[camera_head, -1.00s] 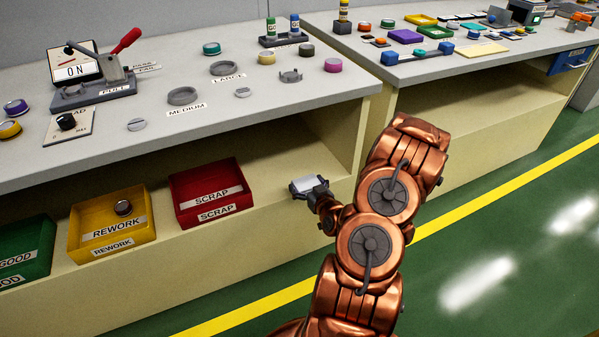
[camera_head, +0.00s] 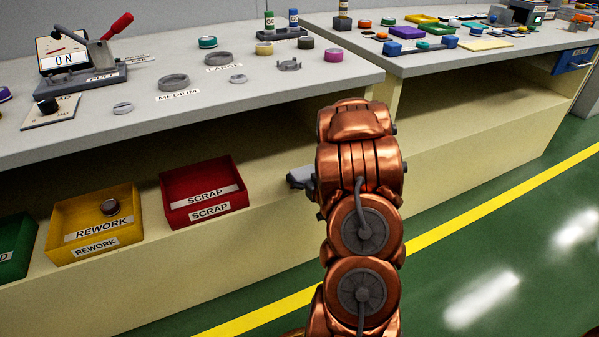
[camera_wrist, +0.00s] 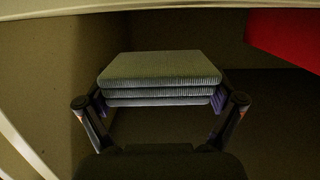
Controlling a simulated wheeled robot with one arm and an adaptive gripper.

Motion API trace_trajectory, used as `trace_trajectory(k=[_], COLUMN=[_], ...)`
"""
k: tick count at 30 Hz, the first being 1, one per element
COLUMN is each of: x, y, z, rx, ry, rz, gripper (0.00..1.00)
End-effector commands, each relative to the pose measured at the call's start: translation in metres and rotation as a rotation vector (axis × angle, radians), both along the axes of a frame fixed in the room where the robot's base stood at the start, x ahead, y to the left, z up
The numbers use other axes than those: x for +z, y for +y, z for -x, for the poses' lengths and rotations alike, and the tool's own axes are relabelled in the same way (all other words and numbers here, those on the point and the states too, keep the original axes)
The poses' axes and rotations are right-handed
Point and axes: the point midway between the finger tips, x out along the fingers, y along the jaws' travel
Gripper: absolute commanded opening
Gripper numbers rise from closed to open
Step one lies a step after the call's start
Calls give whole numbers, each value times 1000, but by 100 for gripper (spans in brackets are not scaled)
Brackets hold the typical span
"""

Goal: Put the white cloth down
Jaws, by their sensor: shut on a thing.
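The folded cloth (camera_wrist: 160,75) shows in the wrist view as a ribbed stack of layers, greyish in the dim light. My gripper (camera_wrist: 160,104) is shut on it, one finger at each side. In the head view my gripper (camera_head: 300,178) is mostly hidden behind my copper arm, and the cloth cannot be made out clearly there. The gripper is at the lower shelf opening of the near bench, to the right of the red scrap bin (camera_head: 203,193).
A yellow rework bin (camera_head: 95,225) holding a round part and a green bin (camera_head: 15,250) stand left of the red bin. The bench top (camera_head: 300,85) above carries rings and a lever press (camera_head: 85,70). Shelf room right of the red bin looks clear.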

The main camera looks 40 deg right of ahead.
Motion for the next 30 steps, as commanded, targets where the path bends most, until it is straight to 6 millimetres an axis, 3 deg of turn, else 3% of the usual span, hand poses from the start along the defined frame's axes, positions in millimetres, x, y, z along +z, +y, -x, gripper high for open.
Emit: trace_trajectory(k=[9, 22, 30], x=[-1, -5, -6], y=[-6, -41, -51], z=[-13, -59, -72], rx=[2, 2, 2], ry=[-6, -10, -7], rz=[4, 5, 2], gripper=[48, 48, 48])
